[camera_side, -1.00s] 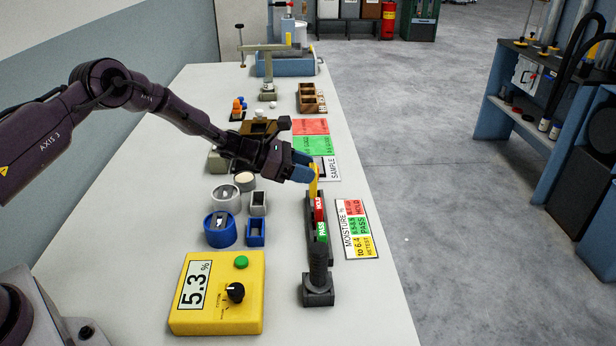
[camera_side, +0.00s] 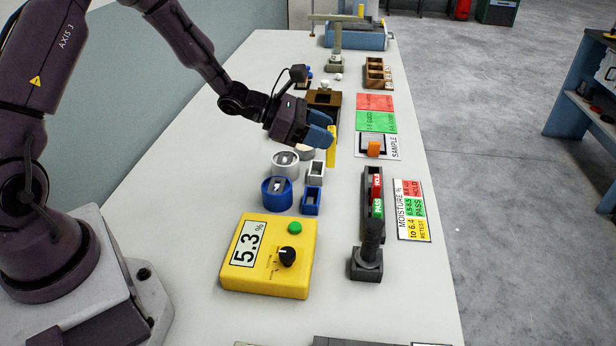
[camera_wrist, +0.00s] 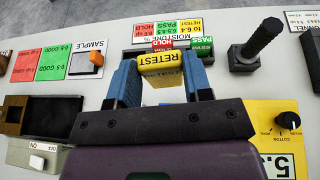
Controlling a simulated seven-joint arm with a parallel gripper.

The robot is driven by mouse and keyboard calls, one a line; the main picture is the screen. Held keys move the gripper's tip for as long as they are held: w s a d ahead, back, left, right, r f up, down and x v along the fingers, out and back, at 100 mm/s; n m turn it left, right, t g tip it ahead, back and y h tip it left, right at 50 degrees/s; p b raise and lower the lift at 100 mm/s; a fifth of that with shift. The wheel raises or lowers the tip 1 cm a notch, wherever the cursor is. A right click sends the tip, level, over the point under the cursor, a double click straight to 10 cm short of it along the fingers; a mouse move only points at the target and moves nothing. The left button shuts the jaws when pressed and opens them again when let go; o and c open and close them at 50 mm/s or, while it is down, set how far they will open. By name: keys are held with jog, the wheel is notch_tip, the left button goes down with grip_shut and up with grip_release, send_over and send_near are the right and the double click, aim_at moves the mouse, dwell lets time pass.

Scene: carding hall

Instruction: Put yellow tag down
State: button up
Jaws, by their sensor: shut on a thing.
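My gripper (camera_side: 322,133) has blue fingers shut on the yellow tag (camera_side: 331,148), above the bench left of the SAMPLE card. In the wrist view the yellow tag (camera_wrist: 158,70) reads RETEST and sits between my two blue fingertips (camera_wrist: 158,76). The dark tag rack (camera_side: 366,222) stands to the right and nearer, with a red HOLD tag (camera_side: 376,187) and a green PASS tag (camera_side: 377,208) in it. The yellow tag is apart from the rack. Its lower end partly blends with things behind, so its height is hard to tell.
A yellow meter (camera_side: 250,278) reads 5.3 %. The moisture card (camera_side: 412,210) lies right of the rack. An orange block (camera_side: 374,148) is on the SAMPLE card (camera_side: 394,148). Blue cup (camera_side: 277,195), white cup (camera_side: 286,166) and small boxes stand near my gripper.

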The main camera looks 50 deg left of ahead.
jog(key=s+r+n+t+y, duration=0.35)
jog(key=s+r+y, duration=0.2)
jog(key=r, duration=0.75)
jog(key=s+a+f+n+y, duration=0.2)
jog(key=a+f, duration=0.4)
jog(key=a, duration=0.4)
jog(key=s+a+f+n+y, duration=0.1)
jog(key=s+a+f+n, duration=0.15)
jog(key=a+f, duration=0.6)
jog(key=shift+w+a+f, duration=1.3)
jog(key=shift+w+f, duration=0.45)
jog(key=shift+w, duration=0.5)
jog(key=shift+w+a+f, duration=1.35)
jog(key=shift+w+f, duration=0.45)
jog(key=shift+w, duration=0.4)
jog(key=shift+w+a+f, duration=1.3)
jog(key=shift+w+f, duration=0.45)
jog(key=shift+w, duration=0.5)
